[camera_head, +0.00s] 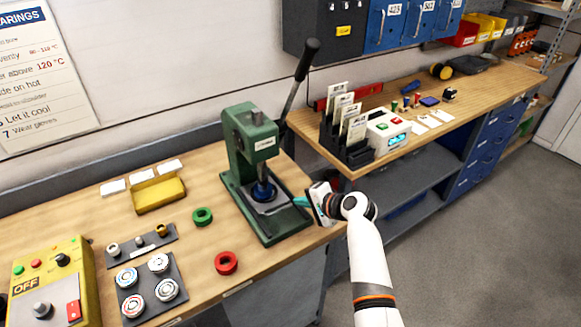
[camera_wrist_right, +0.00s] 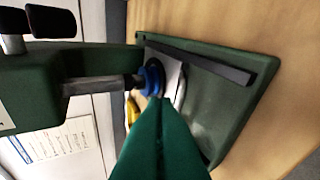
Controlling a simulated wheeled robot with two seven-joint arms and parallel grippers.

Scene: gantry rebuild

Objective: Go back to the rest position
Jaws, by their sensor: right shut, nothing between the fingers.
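My right arm comes in from the bottom right of the head view, and my right gripper (camera_head: 298,201) reaches left to the base of the green press (camera_head: 248,140). In the right wrist view its teal fingers (camera_wrist_right: 160,150) are together, with nothing between them. They point at the press's ram and a blue ring-shaped part (camera_wrist_right: 152,78) under it. The blue part also shows in the head view (camera_head: 262,190), on the press plate. I cannot tell whether the fingertips touch anything. My left gripper is not in view.
The press lever (camera_head: 300,75) stands up behind the press. A green ring (camera_head: 202,216) and a red ring (camera_head: 226,262) lie on the bench to its left. A yellow control box (camera_head: 50,280) stands at the lower left. The grey floor (camera_head: 460,250) at right is clear.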

